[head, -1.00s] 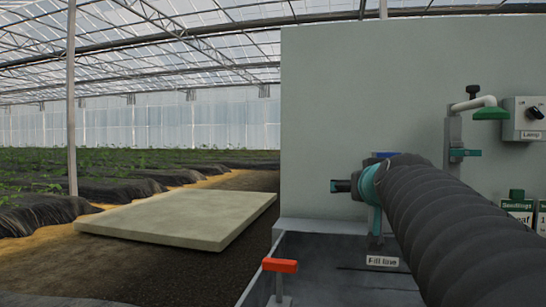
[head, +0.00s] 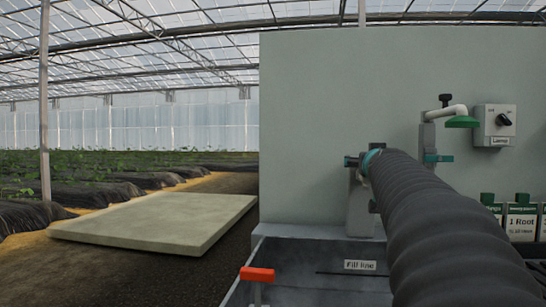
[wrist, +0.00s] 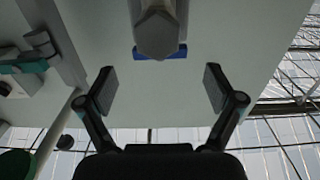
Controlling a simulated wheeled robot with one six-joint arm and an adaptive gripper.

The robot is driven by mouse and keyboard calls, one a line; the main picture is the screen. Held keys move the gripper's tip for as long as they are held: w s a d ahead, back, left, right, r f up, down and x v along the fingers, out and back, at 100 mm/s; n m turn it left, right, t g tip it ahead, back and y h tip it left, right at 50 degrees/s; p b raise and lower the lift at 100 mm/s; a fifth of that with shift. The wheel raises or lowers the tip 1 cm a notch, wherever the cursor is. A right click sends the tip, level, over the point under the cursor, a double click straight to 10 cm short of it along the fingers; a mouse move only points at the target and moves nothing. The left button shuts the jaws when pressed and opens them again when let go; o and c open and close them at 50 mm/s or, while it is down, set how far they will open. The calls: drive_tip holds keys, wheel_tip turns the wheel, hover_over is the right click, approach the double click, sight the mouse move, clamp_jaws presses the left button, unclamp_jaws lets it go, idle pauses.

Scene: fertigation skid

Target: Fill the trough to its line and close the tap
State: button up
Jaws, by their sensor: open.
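The trough (head: 247,292) is at the bottom of the head view, with a white "Fill line" label (head: 360,265) and a dark line inside its back wall. I cannot make out a water level. A grey tap post (head: 361,205) rises behind the trough, its top hidden by my gripper. In the wrist view the tap's grey body (wrist: 158,35) and blue lever (wrist: 160,53) are ahead of the fingertips, roughly centred between them.
A grey panel (head: 315,130) is behind. A pale slab (head: 155,222) lies on the floor left.

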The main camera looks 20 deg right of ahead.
drive_tip(key=shift+p+x, duration=0.45)
drive_tip(key=shift+x, duration=2.15)
drive_tip(key=c, duration=1.2)
